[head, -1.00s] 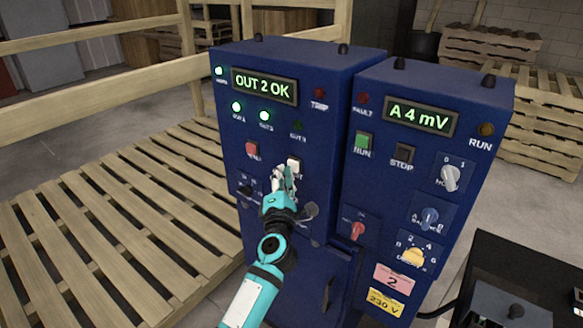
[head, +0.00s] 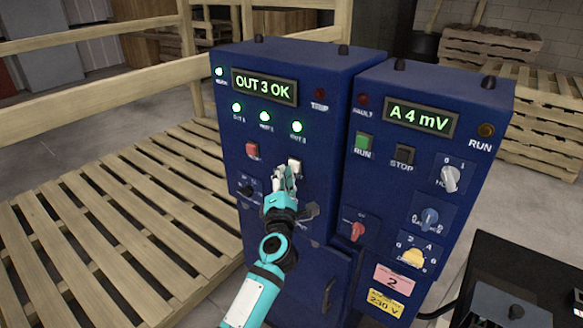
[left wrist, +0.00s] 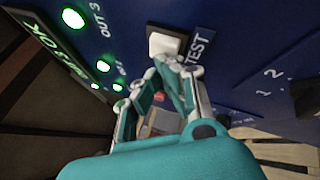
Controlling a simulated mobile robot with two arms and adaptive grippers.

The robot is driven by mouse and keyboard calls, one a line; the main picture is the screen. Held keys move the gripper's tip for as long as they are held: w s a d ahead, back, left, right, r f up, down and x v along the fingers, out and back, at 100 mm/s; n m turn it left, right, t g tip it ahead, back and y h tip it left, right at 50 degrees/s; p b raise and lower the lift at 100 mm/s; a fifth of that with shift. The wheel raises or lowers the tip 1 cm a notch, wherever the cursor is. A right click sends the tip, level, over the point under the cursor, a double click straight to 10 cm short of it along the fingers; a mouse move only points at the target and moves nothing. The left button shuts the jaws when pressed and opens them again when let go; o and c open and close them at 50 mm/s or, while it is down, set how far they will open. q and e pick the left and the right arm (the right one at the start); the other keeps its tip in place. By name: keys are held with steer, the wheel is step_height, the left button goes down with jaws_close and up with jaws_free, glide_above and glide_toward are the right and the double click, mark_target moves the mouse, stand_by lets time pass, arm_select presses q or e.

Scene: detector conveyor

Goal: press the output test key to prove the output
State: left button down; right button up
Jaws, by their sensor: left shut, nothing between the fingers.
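The white test key (head: 295,164) is on the left blue cabinet, and its TEST label shows in the left wrist view beside the key (left wrist: 164,43). My left gripper (head: 285,176) is shut and empty, with its fingertips at the key's lower edge. In the left wrist view my fingertips (left wrist: 178,65) are just below the key; I cannot tell whether they touch it. The display (head: 264,86) reads "OUT 3 OK". Three green output lamps, among them the OUT 3 lamp (head: 297,127), are lit. The TRIP lamp (head: 320,93) is dark red. My right gripper is not in view.
The right blue cabinet (head: 479,110) stands close by, with a display (head: 418,117) reading "A 4 mV", a green RUN key (head: 363,143), a STOP key (head: 403,155) and several knobs. A slatted wooden pallet (head: 110,225) lies to the left. A black case (head: 490,262) is at the lower right.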

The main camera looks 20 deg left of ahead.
arm_select(q)
steer(key=shift+s+a+p, duration=0.2)
steer(key=shift+s+p, duration=0.2)
steer(key=shift+s, duration=0.4)
steer(key=s, duration=0.1)
steer(key=s+a+p, duration=0.1)
steer(key=s, duration=0.1)
steer(key=s+p, duration=0.1)
steer(key=shift+s+a, duration=0.3)
steer(key=shift+a, duration=0.1)
steer(key=shift+f, duration=0.1)
